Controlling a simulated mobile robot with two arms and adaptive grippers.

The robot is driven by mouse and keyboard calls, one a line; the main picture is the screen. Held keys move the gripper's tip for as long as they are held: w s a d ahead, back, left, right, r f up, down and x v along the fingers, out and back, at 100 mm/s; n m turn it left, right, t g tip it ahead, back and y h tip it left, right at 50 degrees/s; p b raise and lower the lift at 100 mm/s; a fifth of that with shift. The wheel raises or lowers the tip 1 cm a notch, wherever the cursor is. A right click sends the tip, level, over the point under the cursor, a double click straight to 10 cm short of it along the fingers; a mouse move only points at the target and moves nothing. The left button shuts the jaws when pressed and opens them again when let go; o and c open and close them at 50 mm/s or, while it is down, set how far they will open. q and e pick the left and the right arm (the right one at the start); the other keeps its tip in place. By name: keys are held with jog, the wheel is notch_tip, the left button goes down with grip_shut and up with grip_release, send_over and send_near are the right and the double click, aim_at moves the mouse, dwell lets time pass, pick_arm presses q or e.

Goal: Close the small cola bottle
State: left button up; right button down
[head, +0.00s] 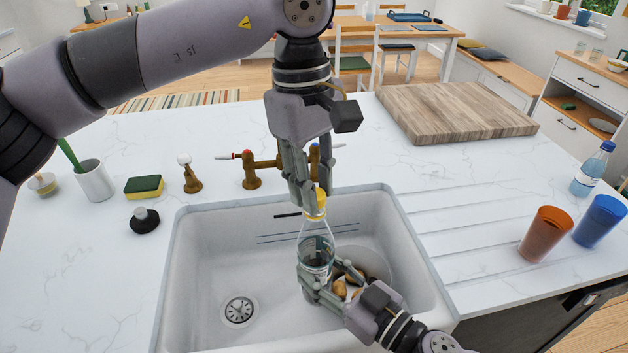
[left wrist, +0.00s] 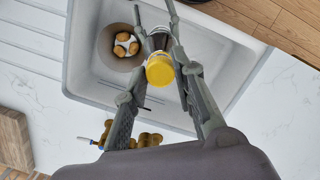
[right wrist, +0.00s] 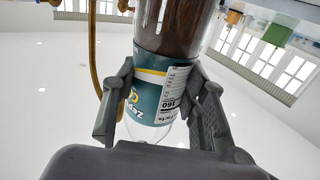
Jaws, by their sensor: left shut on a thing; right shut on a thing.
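The small cola bottle (head: 315,243) is upright above the sink, clear, with a teal label and dark contents in the right wrist view (right wrist: 172,27). Its yellow cap (head: 315,205) is at the top of the neck and also shows in the left wrist view (left wrist: 160,71). My left gripper (head: 311,200) comes down from above and is shut on the cap. My right gripper (head: 318,284) is shut around the bottle's lower body, with a finger on each side of the label (right wrist: 150,95). The fingers hide the seam between cap and neck, so I cannot tell how tightly they join.
The white sink (head: 195,270) lies below, with a bowl (left wrist: 112,58) of brown items in it. The brass tap (head: 252,170) stands close behind my left gripper. A sponge (head: 144,187), an orange cup (head: 545,234) and a blue cup (head: 600,222) stand on the counter.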

pick_arm(q)
jog(key=shift+f, duration=0.6)
jog(key=m, duration=0.4)
jog(key=shift+m, duration=0.4)
jog(key=m+y, duration=0.1)
jog(key=m, duration=0.5)
jog(key=shift+d, duration=0.15)
jog(key=m, duration=0.7)
jog(key=shift+y, duration=0.4)
jog(key=m+t, duration=0.1)
jog(key=m, duration=0.4)
jog(key=o, duration=0.7)
